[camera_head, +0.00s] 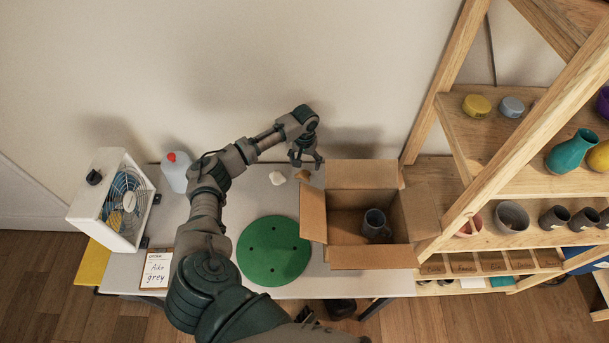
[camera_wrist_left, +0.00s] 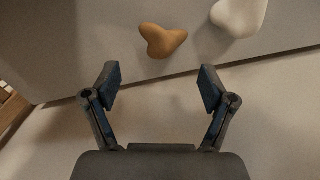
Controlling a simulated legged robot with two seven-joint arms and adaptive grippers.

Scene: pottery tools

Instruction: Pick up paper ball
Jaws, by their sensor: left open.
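A white lump (camera_head: 277,178), which looks like the paper ball, lies on the grey table near its back edge. It also shows in the wrist view (camera_wrist_left: 238,15) at the top right, cut by the frame edge. A small brown-orange lump (camera_head: 303,175) lies right of it and shows in the wrist view (camera_wrist_left: 162,41) at top centre. My left gripper (camera_head: 306,163) is over the back edge of the table, beside the brown lump. In the wrist view its fingers (camera_wrist_left: 160,82) are spread and empty, apart from both lumps. My right gripper is not in view.
An open cardboard box (camera_head: 314,215) with a dark mug (camera_head: 375,224) inside stands right of the lumps. A green disc (camera_head: 274,251) lies in front. A white bottle (camera_head: 175,174) and a fan (camera_head: 122,202) stand left. A wooden shelf (camera_head: 470,135) with pots is at right.

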